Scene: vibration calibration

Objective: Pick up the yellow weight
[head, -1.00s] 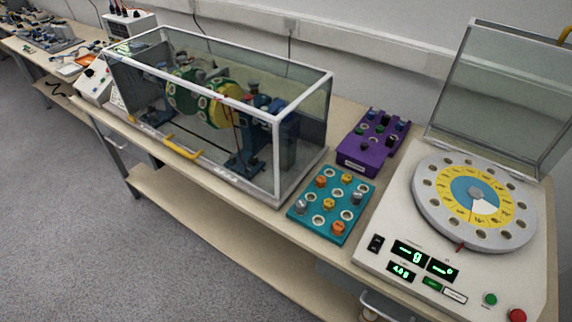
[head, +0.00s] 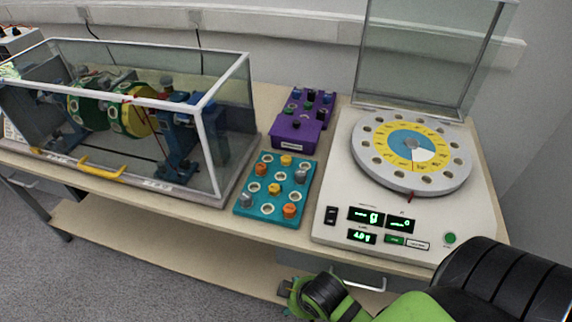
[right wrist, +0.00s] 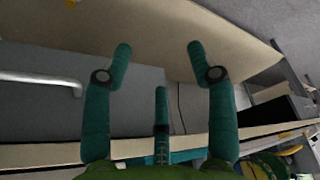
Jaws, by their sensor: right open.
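The teal tray (head: 241,211) sits on the bench between the glass-walled case and the white balance machine. It holds small weights in round holes. Two are yellow: one yellow weight (head: 274,188) near the middle and another yellow weight (head: 286,160) at the back edge. Orange and grey weights stand around them. My right gripper (head: 290,290) is low at the bottom of the head view, in front of the bench and apart from the tray. In the right wrist view its fingers (right wrist: 160,60) are spread, with nothing between them. My left gripper is not in view.
A purple tray (head: 297,134) with weights stands behind the teal one. The case (head: 205,140) with a yellow handle (head: 102,168) is at left. The white machine (head: 325,232) with a dial disc (head: 367,177) and raised clear lid is at right. A drawer handle (head: 360,283) sits below the bench.

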